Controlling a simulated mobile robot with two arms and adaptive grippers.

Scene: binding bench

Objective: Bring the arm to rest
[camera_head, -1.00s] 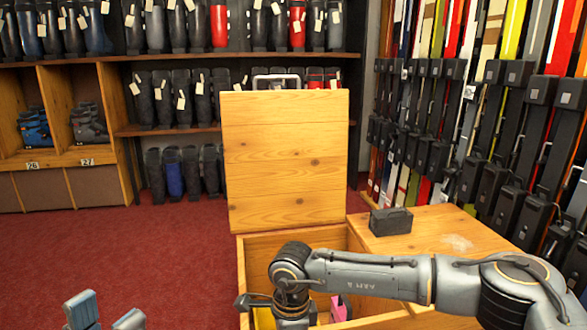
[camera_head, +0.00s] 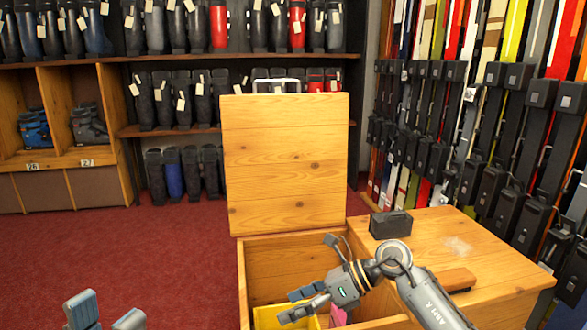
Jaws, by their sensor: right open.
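My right arm (camera_head: 432,300) reaches in from the lower right, over the wooden bench (camera_head: 500,295). My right gripper (camera_head: 303,300) is open and points left, above the bench's open compartment. I see nothing between its fingers. My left gripper (camera_head: 106,317) shows only as two fingertips at the bottom left edge. They stand apart with red carpet visible between them.
The bench lid (camera_head: 285,160) stands upright. A yellow item (camera_head: 268,318) and a pink item (camera_head: 338,315) lie in the compartment. A dark box (camera_head: 390,224) and a brown block (camera_head: 460,279) rest on the bench top. Skis (camera_head: 510,40) line the right; carpet (camera_head: 150,250) is clear left.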

